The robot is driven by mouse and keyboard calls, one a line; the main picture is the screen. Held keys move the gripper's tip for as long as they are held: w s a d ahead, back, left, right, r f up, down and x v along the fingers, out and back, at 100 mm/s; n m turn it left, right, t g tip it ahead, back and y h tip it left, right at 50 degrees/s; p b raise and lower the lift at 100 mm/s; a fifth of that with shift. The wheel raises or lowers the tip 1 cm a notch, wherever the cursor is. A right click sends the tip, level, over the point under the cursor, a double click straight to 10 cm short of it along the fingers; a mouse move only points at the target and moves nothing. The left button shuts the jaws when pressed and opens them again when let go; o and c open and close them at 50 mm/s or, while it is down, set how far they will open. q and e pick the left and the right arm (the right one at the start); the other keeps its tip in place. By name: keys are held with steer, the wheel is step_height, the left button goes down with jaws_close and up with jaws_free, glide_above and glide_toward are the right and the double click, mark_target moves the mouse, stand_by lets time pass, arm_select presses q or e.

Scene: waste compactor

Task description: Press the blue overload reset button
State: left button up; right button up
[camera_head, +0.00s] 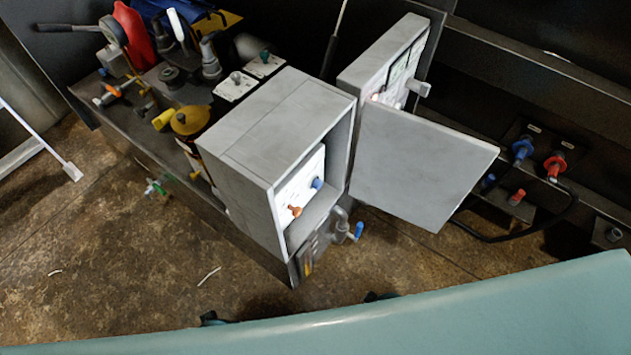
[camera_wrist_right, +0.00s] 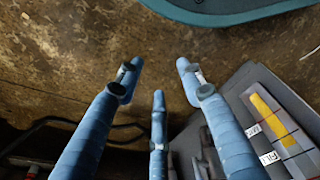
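A grey box (camera_head: 262,150) stands in the middle of the head view with its door (camera_head: 420,165) swung open to the right. Inside is a white panel (camera_head: 300,188) with a small blue button (camera_head: 317,183) and an orange knob (camera_head: 294,210) to its lower left. Any writing is too small to read. My right gripper (camera_wrist_right: 158,78) shows in the right wrist view with blue fingers spread, empty, above the brown floor. My left gripper is in neither view.
A grey block with a yellow strip (camera_wrist_right: 273,120) and a FILL label lies right of my right fingers. Blue (camera_head: 522,150) and red (camera_head: 554,167) fittings sit on the right. The floor at left is mostly clear.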

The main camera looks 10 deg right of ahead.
stand_by(0.4)
jaws_close()
stand_by(1.1)
